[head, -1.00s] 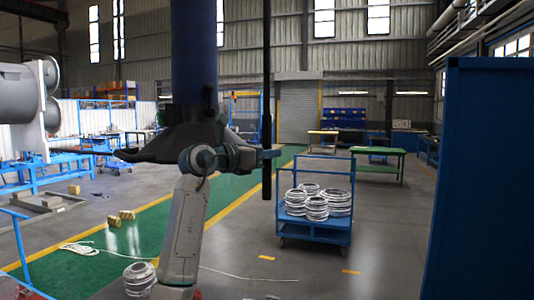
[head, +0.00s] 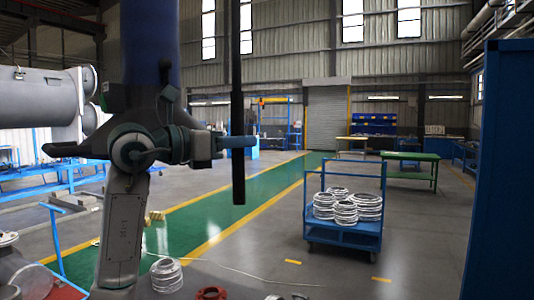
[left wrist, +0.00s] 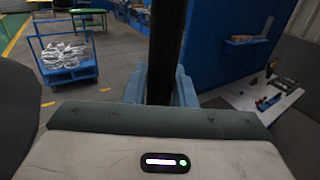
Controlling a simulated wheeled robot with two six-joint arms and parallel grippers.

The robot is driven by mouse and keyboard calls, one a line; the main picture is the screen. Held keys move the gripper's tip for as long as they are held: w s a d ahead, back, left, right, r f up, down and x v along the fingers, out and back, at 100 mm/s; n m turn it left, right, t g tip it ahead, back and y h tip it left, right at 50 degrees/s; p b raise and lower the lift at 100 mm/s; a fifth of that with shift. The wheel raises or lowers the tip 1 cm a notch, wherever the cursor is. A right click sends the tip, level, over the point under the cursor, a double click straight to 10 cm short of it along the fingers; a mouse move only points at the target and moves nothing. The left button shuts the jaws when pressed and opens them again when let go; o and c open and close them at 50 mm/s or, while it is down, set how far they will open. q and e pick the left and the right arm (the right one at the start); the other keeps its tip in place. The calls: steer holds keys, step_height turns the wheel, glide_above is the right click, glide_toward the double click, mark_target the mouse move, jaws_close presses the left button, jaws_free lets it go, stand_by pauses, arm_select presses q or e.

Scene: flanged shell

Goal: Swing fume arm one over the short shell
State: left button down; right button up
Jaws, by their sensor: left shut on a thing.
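A fume arm hangs from above in the head view, with a blue hose (head: 150,45) and a dark flared hood (head: 125,103). A black upright bar (head: 236,80) hangs beside it. My left gripper (head: 240,142) is shut on this black bar; its blue fingers (left wrist: 160,88) also show around the bar (left wrist: 166,45) in the left wrist view. A large grey flanged shell (head: 40,97) lies level at the far left. Part of another grey rounded body (head: 22,272) shows at the lower left; I cannot tell which is the short shell. My right gripper is not in view.
A blue trolley (head: 342,235) with several metal rings (head: 344,212) stands right of centre. A tall blue panel (head: 500,180) blocks the right side. Stacked rings (head: 166,275) and a red ring (head: 211,292) are low in front. The green walkway (head: 245,190) is clear.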

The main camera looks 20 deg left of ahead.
arm_select(q)
steer(key=s+a+b, duration=0.1)
steer(key=s, duration=0.5)
steer(key=shift+s+a+r, duration=0.15)
steer(key=c, duration=1.3)
jaws_free()
steer(key=shift+s, duration=0.1)
steer(key=shift+o, duration=0.2)
